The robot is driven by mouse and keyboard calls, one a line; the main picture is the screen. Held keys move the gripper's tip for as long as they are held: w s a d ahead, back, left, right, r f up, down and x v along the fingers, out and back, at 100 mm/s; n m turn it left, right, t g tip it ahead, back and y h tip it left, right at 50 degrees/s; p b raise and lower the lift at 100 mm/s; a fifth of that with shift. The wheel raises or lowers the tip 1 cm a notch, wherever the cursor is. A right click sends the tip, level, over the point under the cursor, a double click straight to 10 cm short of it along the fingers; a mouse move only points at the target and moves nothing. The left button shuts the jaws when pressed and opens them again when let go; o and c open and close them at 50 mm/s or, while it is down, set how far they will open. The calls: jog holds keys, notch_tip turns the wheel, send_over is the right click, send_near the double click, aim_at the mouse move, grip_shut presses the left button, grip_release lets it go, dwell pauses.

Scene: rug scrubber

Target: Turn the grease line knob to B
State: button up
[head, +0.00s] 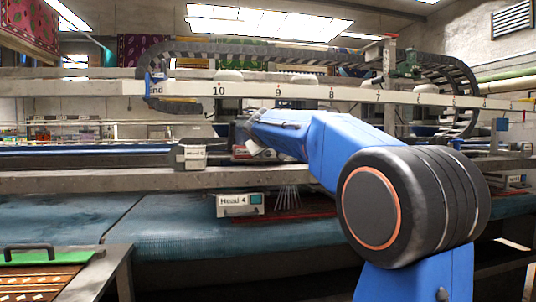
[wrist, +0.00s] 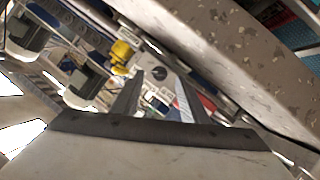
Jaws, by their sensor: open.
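A small dark round knob (wrist: 160,73) sits on a pale plate (wrist: 166,88) in the wrist view, between and beyond my fingertips. I take it for the grease line knob, but its lettering and pointer setting are too small to read. My gripper (wrist: 159,79) is open, with one dark finger on each side of the knob in the picture and nothing visible held between them. I cannot tell whether the fingers touch the knob. In the head view my blue arm reaches left toward the machine beam, and the knob cannot be made out there.
A speckled beam (wrist: 235,55) runs close along the right of the wrist view. A yellow part (wrist: 121,52) and grey cylinders (wrist: 86,86) lie left of the knob. In the head view, a numbered rail (head: 305,92) crosses above and a Head 4 box (head: 240,204) sits below.

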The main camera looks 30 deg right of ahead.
aim_at(268, 153)
jog(key=shift+x, duration=1.7)
jog(key=shift+c, duration=0.5)
jog(key=c, duration=0.9)
jog(key=shift+n+h, duration=0.4)
jog(key=shift+n, duration=0.1)
jog(key=o, duration=1)
jog(key=shift+a, duration=0.1)
jog(key=v, duration=1.7)
jog(key=shift+s, duration=0.2)
